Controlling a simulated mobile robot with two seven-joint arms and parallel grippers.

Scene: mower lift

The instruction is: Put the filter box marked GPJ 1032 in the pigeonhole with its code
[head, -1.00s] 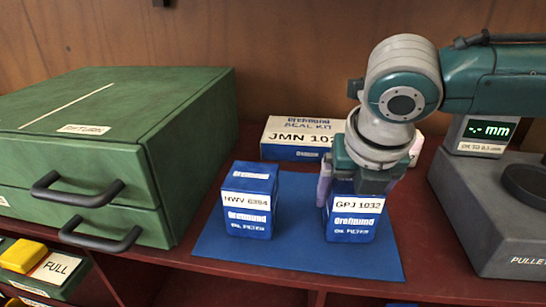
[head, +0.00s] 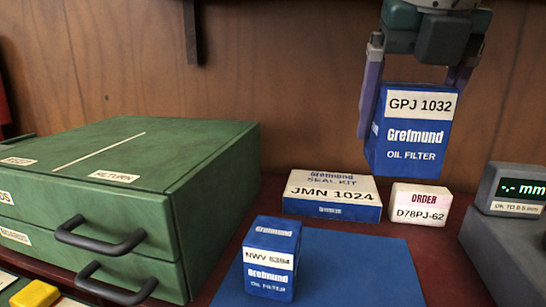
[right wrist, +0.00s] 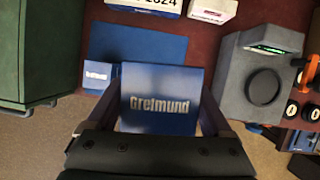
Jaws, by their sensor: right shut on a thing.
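The blue filter box marked GPJ 1032 (head: 412,132) is up in the air, upright, above the shelf and in front of the wooden back wall. My right gripper (head: 415,95) is shut on it, with a purple finger on each side. In the right wrist view the box (right wrist: 162,100) shows its top with the Grefmund name, between the fingers. A second filter box, NWV 6394 (head: 271,262), stands on the blue mat (head: 365,270). No pigeonhole is in view. My left gripper is not in view.
A green drawer cabinet (head: 160,160) with black handles stands at left. A seal kit box JMN 1024 (head: 332,194) and a small order box D78PJ-62 (head: 418,204) lie behind the mat. A grey gauge (head: 512,190) stands at right. A dark bracket (head: 192,30) hangs at the top.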

